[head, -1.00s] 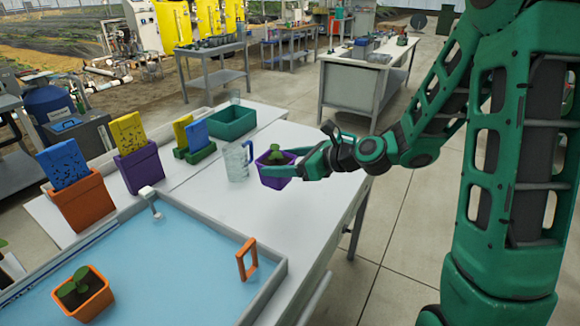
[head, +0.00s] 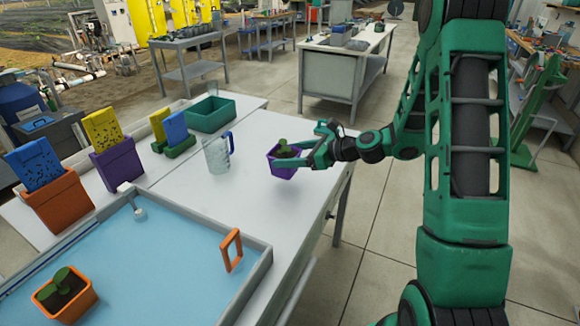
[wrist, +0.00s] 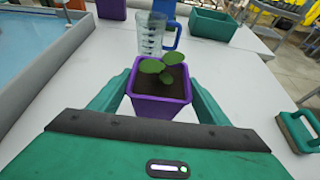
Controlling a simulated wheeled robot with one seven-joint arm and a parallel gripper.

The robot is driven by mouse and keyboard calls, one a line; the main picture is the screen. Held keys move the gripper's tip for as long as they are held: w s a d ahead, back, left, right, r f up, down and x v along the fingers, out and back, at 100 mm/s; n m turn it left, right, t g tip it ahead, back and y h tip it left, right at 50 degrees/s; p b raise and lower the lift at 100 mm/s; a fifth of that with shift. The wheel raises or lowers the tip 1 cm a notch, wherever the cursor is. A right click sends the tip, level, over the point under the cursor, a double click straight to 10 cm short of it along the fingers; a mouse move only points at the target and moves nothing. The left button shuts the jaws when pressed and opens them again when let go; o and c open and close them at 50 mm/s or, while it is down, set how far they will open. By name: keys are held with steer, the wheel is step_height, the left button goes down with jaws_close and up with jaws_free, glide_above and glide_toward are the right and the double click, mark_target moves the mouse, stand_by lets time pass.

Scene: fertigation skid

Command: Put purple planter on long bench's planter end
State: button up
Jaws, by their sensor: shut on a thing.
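The purple planter (head: 284,163) is a small square pot with dark soil and a green seedling. My gripper (head: 287,156) is shut on it, one finger on each side. In the head view it is at the right part of the white bench (head: 215,195), near the bench's right edge. In the wrist view the purple planter (wrist: 160,97) is upright between the green fingers. I cannot tell whether its base touches the bench top or hangs just above it.
A clear jug with a blue handle (head: 216,153) stands left of the planter. A teal bin (head: 211,114) is behind it. A blue-water tray (head: 150,255) with an orange planter (head: 65,294) fills the front. Another bench (head: 345,62) stands at the back.

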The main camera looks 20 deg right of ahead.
steer(key=shift+w+d+f, duration=0.15)
steer(key=shift+d+f, duration=0.1)
steer(key=shift+f, duration=1.9)
steer(key=o, duration=1.2)
steer(key=shift+f, duration=0.1)
